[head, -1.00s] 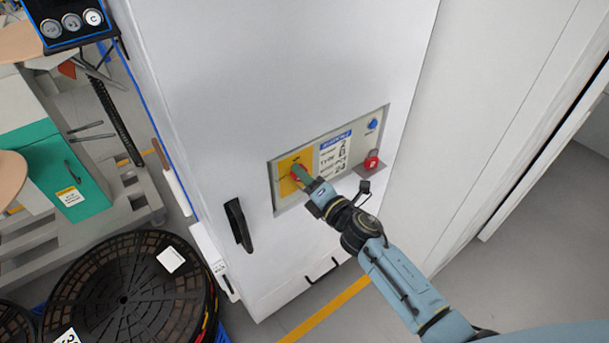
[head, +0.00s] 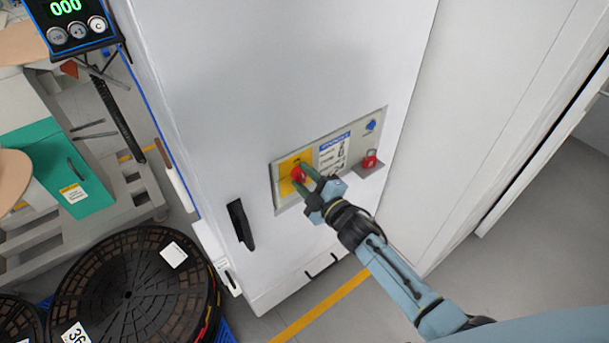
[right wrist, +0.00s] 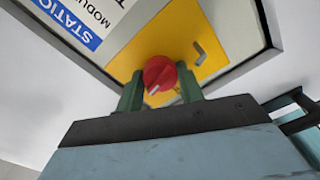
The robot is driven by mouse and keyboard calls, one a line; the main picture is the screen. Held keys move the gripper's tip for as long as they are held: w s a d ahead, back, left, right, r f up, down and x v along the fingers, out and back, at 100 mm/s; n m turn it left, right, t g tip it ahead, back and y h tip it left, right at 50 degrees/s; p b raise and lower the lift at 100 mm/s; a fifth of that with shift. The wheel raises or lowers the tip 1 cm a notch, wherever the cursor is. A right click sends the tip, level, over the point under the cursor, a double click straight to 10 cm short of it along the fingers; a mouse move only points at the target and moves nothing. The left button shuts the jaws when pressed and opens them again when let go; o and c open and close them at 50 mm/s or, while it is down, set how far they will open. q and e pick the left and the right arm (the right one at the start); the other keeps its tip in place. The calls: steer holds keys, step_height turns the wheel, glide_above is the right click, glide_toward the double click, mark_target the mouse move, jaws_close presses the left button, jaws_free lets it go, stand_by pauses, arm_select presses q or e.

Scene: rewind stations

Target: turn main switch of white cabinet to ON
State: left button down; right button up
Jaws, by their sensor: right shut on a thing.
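The white cabinet (head: 230,90) stands in front of me with a control panel on its face. The main switch is a red rotary knob (head: 298,174) on a yellow plate (head: 284,184); the knob also shows in the right wrist view (right wrist: 159,74). My right gripper (head: 306,176) is at the panel with its green fingers on either side of the knob, shut on it. In the right wrist view the fingers (right wrist: 160,88) flank the knob, and its pale pointer mark slants toward the lower left. The left gripper is not in view.
A blue knob (head: 371,125) and a red padlock (head: 370,160) are on the panel's right side. A black door handle (head: 240,225) sticks out at the lower left. Black reels (head: 130,290) lie at the lower left, and a counter display (head: 68,22) is at the upper left.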

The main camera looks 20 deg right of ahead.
steer(key=shift+m+p, duration=0.3)
steer(key=shift+m, duration=0.7)
steer(key=o, duration=1)
steer(key=v, duration=1.3)
steer(key=shift+s, duration=0.2)
